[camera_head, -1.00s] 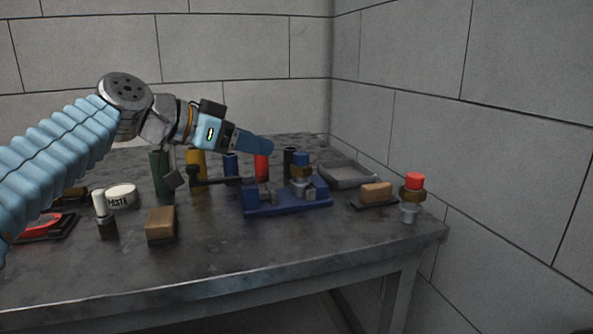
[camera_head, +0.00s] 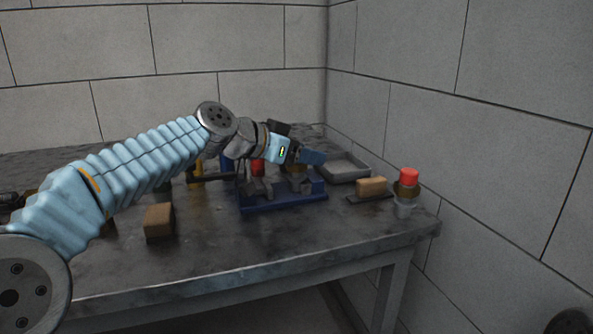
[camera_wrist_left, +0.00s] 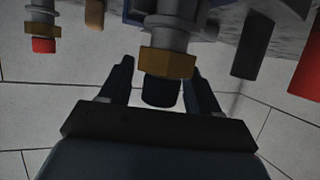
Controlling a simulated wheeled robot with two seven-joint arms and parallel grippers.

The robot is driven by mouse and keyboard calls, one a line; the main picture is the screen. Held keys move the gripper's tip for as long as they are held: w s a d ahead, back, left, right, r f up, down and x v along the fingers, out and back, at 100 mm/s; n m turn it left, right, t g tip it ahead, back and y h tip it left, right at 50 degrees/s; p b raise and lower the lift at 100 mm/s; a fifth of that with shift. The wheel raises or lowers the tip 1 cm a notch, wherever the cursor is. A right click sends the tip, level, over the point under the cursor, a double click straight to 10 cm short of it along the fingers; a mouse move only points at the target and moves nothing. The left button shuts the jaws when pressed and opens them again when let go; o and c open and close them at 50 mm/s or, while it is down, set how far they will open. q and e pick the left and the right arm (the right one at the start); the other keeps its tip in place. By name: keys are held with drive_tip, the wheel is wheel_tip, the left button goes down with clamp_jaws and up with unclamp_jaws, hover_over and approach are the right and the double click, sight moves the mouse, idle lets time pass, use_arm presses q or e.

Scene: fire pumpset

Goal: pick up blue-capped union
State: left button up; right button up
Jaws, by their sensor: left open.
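The blue-capped union stands upright in the blue fixture (camera_head: 284,201) on the table. In the head view, my left gripper (camera_head: 313,157) is over it and hides its cap; only a little of the union's brass (camera_head: 298,171) shows below. In the left wrist view, which is upside down, the brass nut (camera_wrist_left: 166,63) and dark blue cap (camera_wrist_left: 160,92) show clearly. My left gripper (camera_wrist_left: 159,74) is open there, with one finger on each side of the cap. I cannot tell whether the fingers touch it. My right gripper is not in view.
A red-capped union (camera_head: 407,187) stands near the table's right edge, beside a tan block (camera_head: 371,187). A grey tray (camera_head: 346,168) lies behind. A brown block (camera_head: 159,220) sits front left. A red cylinder (camera_head: 258,167) stands behind the fixture.

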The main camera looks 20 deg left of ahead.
use_arm(q)
clamp_jaws()
drive_tip(key=shift+r, duration=0.1)
drive_tip(key=shift+r, duration=0.1)
idle(0.4)
